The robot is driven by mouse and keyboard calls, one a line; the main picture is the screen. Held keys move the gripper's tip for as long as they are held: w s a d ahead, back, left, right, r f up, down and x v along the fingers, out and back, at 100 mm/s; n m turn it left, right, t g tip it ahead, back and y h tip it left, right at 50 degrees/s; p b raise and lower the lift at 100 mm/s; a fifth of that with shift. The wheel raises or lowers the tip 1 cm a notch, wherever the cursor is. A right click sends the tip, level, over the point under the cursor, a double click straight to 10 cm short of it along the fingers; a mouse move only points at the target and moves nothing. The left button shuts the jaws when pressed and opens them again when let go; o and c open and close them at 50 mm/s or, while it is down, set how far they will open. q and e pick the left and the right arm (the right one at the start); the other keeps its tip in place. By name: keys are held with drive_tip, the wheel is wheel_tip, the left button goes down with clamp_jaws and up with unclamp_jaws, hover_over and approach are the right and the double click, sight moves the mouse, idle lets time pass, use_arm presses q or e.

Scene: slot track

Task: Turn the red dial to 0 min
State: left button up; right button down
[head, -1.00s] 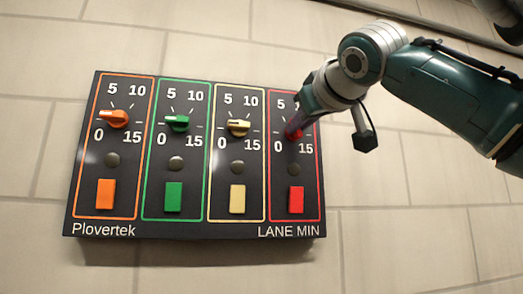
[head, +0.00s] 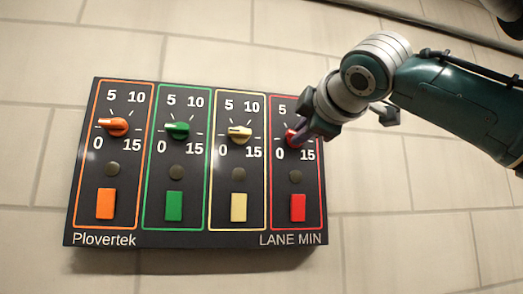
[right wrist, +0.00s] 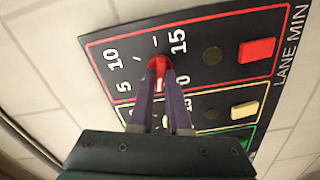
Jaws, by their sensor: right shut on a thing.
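The red dial (head: 292,138) is on the rightmost, red-outlined lane of the black panel (head: 190,238). Its scale reads 0, 5, 10 and 15. My right gripper (head: 297,137) comes in from the upper right and is shut on the red dial. In the right wrist view the red dial (right wrist: 158,65) shows between the tips of the two purple-grey fingers (right wrist: 160,76). The fingers hide much of it, so I cannot tell exactly which mark its pointer faces. My left gripper is not in view.
The orange dial (head: 112,126), green dial (head: 177,130) and yellow dial (head: 239,134) sit to the left. Below the dials are round dark buttons and coloured rectangular buttons, including a red button (head: 297,208). The pale tiled wall (head: 420,235) around the panel is clear.

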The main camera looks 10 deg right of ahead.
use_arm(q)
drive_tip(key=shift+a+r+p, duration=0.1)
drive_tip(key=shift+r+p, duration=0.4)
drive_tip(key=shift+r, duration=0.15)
use_arm(e)
drive_tip(key=shift+n, duration=1.6)
drive_tip(key=shift+f, duration=0.1)
drive_tip(key=c, duration=0.9)
unclamp_jaws()
